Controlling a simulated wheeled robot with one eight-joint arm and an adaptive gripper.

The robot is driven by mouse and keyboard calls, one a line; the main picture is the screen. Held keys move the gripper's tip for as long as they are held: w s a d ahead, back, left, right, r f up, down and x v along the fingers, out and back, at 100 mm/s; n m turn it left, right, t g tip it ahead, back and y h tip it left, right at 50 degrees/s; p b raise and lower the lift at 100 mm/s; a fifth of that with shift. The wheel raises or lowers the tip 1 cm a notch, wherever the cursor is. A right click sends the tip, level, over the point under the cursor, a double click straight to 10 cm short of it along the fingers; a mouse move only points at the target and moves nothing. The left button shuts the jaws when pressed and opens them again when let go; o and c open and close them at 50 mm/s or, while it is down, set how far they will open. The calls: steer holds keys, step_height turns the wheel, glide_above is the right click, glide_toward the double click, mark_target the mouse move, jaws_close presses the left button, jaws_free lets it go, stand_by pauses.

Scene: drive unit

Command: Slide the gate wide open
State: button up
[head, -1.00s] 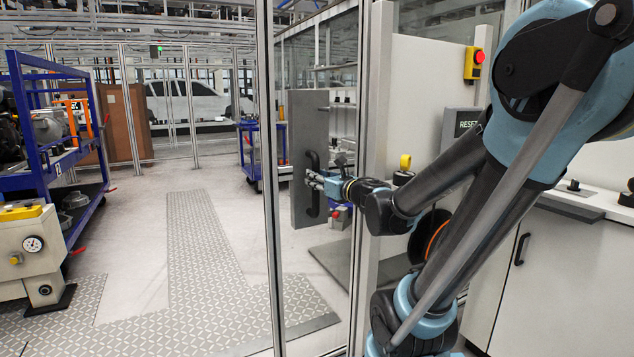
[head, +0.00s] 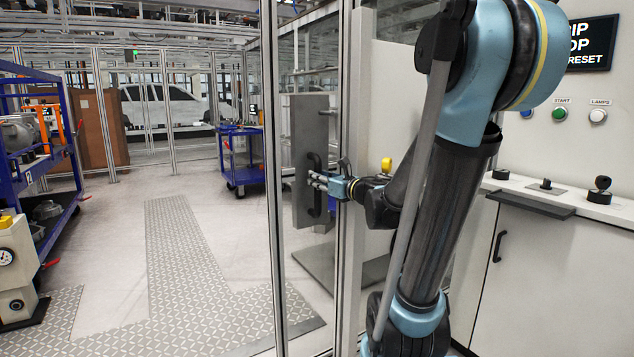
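The gate is a clear panel in an aluminium frame; its slim left upright (head: 271,180) and a thicker post (head: 350,190) to its right show. Between them stands a grey plate (head: 303,125) with a black vertical handle (head: 316,206). My gripper (head: 316,181) is at mid-height of this handle, its fingers lying across the bar. The fingers overlap the dark handle, so whether they are closed around it is unclear. My arm reaches in from the right, in front of the post.
A white control cabinet (head: 480,270) with buttons and a dark sign (head: 591,45) stands at right. Tread-plate flooring (head: 170,250) left of the gate is clear.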

steer(key=o, duration=0.5)
steer(key=shift+c, duration=0.2)
steer(key=shift+r, duration=4.9)
